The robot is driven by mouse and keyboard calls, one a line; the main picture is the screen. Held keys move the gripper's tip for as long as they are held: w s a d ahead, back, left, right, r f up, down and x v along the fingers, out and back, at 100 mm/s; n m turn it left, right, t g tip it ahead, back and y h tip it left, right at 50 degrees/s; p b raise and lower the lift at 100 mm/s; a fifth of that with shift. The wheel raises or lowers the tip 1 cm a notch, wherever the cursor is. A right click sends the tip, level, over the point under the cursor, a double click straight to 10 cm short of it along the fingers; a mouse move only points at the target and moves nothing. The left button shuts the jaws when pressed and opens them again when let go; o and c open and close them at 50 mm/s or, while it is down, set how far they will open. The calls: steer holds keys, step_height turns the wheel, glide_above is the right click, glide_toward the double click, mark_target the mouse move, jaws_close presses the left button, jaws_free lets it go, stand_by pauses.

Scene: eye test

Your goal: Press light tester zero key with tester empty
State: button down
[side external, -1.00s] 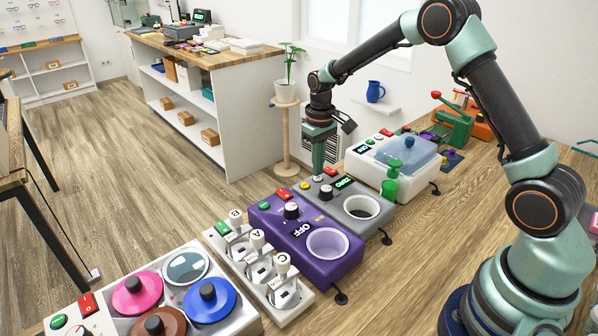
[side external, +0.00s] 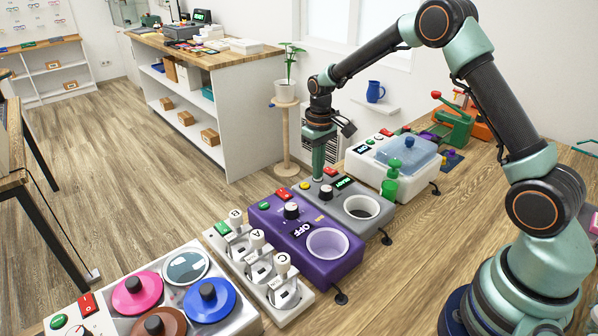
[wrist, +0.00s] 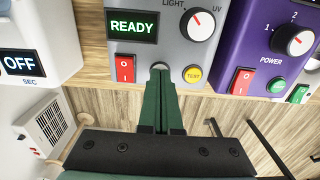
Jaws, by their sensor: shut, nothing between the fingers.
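The light tester (side external: 345,209) is a grey box between the purple device and a white one with a blue lid. A red rocker switch (wrist: 125,69), a LIGHT/UV knob (wrist: 197,24) and a yellow TEST key (wrist: 192,74) also show there.
The purple device (side external: 305,238) with an OFF display stands close to the left. The white device (side external: 391,165) with a blue lid and a green stamp-like piece (side external: 391,185) stand close to the right. A lever unit (side external: 258,265) is further left.

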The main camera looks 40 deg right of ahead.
step_height(320, 180, up, 8)
stand_by(0.9)
steer(key=shift+f, duration=0.1)
steer(key=s+a+r+t, duration=0.2)
steer(key=s+a+r, duration=0.1)
steer(key=s+r, duration=0.6)
steer(key=s+a+r+t, duration=0.2)
steer(key=s+t, duration=0.1)
steer(key=s, duration=0.8)
steer(key=shift+a+t, duration=0.3)
steer(key=shift+a, duration=0.05)
steer(key=shift+r, duration=0.1)
